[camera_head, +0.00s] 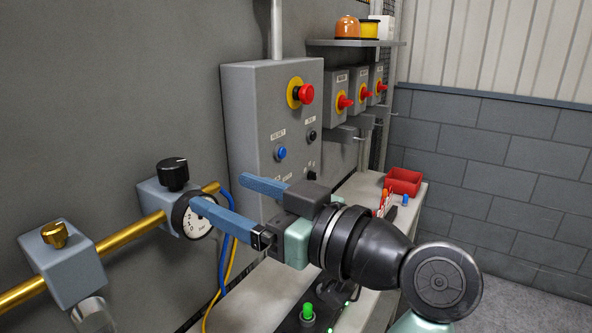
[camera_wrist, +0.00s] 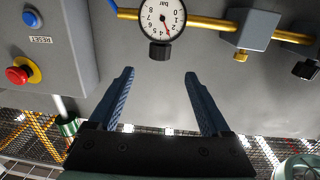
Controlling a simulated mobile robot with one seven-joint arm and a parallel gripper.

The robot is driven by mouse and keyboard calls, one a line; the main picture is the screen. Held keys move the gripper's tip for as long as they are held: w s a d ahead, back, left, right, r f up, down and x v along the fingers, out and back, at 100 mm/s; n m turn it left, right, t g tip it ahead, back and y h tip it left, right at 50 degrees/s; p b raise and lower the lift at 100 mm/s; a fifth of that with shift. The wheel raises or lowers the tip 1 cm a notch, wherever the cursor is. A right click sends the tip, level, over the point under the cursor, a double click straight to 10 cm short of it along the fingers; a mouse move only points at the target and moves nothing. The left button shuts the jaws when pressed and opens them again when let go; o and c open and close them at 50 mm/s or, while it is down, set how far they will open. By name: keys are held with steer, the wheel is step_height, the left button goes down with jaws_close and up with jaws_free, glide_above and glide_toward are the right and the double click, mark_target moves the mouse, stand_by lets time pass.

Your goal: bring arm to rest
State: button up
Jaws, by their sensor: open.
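My gripper (camera_head: 222,201) is open and empty, its two blue fingers pointing left toward the grey wall. In the head view its near finger overlaps the pressure gauge (camera_head: 196,219), and I cannot tell the gap between them there. In the wrist view both fingers of my gripper (camera_wrist: 158,88) are spread with nothing between them. The gauge (camera_wrist: 162,18) shows beyond the fingertips there, apart from them. My arm reaches in from the lower right of the head view, bent at the elbow.
A grey control box (camera_head: 255,120) with a red emergency button (camera_head: 306,94) stands behind my gripper. A brass pipe (camera_head: 130,238) with a valve block (camera_head: 62,265) runs along the wall. A bench (camera_head: 350,200) below carries a red bin (camera_head: 403,182) and a green button (camera_head: 308,310).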

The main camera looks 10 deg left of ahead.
steer(key=w+d+r+m+t+h+p, duration=0.1)
steer(key=w+d+r+m+t+h, duration=0.2)
steer(key=d+r+m+t+h, duration=0.55)
steer(key=s+d+r+m+t+h, duration=0.2)
steer(key=s+d+r+t+h, duration=0.1)
steer(key=s+r+t, duration=0.3)
steer(key=s+d+r+m+t+h+p, duration=0.1)
steer(key=s+d+r+m+t+h, duration=0.2)
steer(key=r, duration=0.5)
steer(key=s+d+t+h, duration=0.1)
steer(key=s+t+h, duration=0.1)
steer(key=s+t, duration=0.1)
steer(key=shift+r, duration=0.15)
steer(key=shift+a, duration=0.1)
stand_by(0.4)
